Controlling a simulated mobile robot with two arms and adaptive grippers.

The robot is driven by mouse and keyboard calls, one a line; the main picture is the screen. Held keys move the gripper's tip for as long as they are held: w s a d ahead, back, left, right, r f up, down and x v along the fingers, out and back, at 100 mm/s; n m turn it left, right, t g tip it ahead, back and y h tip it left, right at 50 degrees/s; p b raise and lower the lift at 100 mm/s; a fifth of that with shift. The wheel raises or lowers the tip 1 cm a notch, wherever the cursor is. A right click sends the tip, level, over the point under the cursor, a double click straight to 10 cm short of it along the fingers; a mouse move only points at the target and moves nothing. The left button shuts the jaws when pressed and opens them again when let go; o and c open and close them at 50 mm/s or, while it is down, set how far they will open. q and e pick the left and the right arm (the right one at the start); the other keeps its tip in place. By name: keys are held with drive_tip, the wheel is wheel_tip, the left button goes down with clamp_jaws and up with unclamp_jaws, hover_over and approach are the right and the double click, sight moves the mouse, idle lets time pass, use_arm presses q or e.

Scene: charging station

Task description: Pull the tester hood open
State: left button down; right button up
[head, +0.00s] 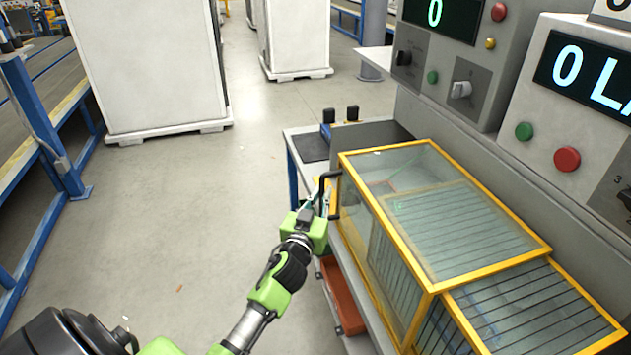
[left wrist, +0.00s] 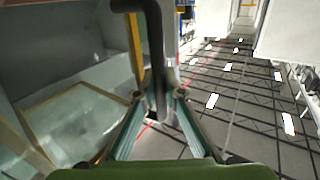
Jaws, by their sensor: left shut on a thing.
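The tester hood (head: 390,240) is a clear glass box with a yellow frame on the bench at the right in the head view. A black bar handle (head: 329,185) is on its far left side. It also shows upright in the left wrist view (left wrist: 152,40). My left gripper (head: 318,203) reaches the handle from the left and is shut on it. In the left wrist view the two fingers (left wrist: 158,100) stand on either side of the bar. A second, lower yellow-framed glass section (head: 540,305) with dark slats extends from the hood's near end. My right gripper is out of view.
Grey control panels with a green button (head: 524,131) and red button (head: 567,159) stand behind the hood at right. An orange-red bin (head: 342,297) is below the bench. A white cabinet (head: 150,60) stands at the back left. The floor left of the bench is clear.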

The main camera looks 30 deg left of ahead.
use_arm(q)
drive_tip(key=s+d, duration=0.6)
drive_tip(key=d, duration=0.1)
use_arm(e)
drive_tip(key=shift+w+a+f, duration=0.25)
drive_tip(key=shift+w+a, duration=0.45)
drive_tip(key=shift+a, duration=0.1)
use_arm(q)
drive_tip(key=shift+s+d, duration=0.1)
